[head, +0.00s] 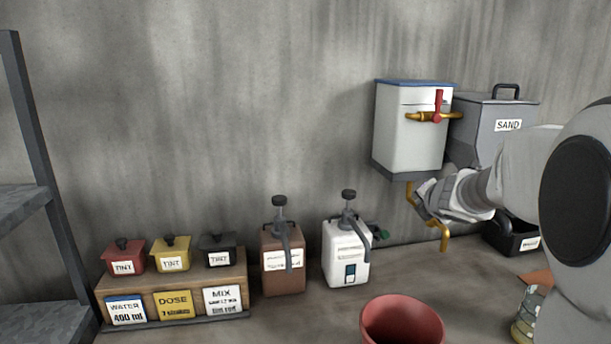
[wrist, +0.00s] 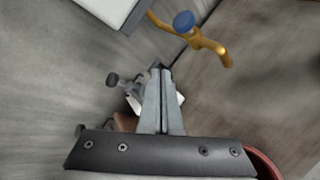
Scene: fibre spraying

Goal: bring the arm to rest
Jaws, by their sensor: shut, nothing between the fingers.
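My arm reaches in from the right in the head view. My gripper (head: 426,198) is in front of the brass pipe under the white wall tank, above the worktop. In the wrist view my gripper (wrist: 163,72) has its two fingers together, with nothing between them. In the head view the fingertips are small and partly blend with the pipe behind. Whether the gripper touches the pipe cannot be told.
The white tank (head: 408,130) with a red-handled valve and the grey sand bin (head: 507,125) hang behind my arm. A red bucket (head: 402,322), a white pump bottle (head: 345,255) and a brown one (head: 284,265) stand below. Tint pots (head: 171,254) sit left.

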